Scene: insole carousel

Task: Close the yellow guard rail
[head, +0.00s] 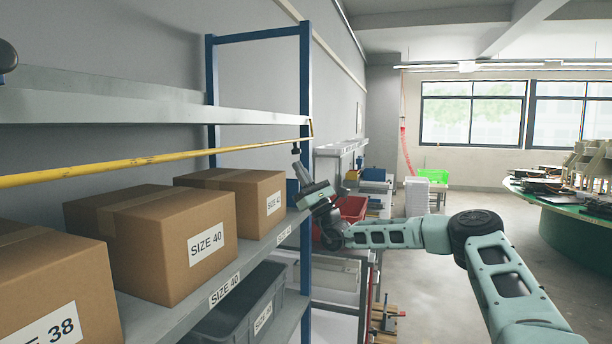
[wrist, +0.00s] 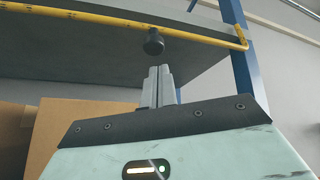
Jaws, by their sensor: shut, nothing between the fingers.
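The yellow guard rail (head: 160,159) runs across the front of the shelf bay, above the boxes and below the upper shelf board, up to the blue post at its far end. In the wrist view the rail (wrist: 105,19) crosses the top, with a dark round knob (wrist: 154,42) hanging below it. My gripper (head: 297,160) is near the far end of the rail, just under it. In the wrist view my gripper (wrist: 160,68) is shut and empty, its fingertips pointing up at the knob. I cannot tell whether they touch it.
Cardboard boxes labelled SIZE 38 (head: 50,285), SIZE 40 (head: 165,240) and SIZE 42 (head: 245,200) stand on the shelf below the rail. The blue post (head: 305,80) is close to my gripper. A red bin (head: 352,208) lies beyond. The floor (head: 425,290) at right is open.

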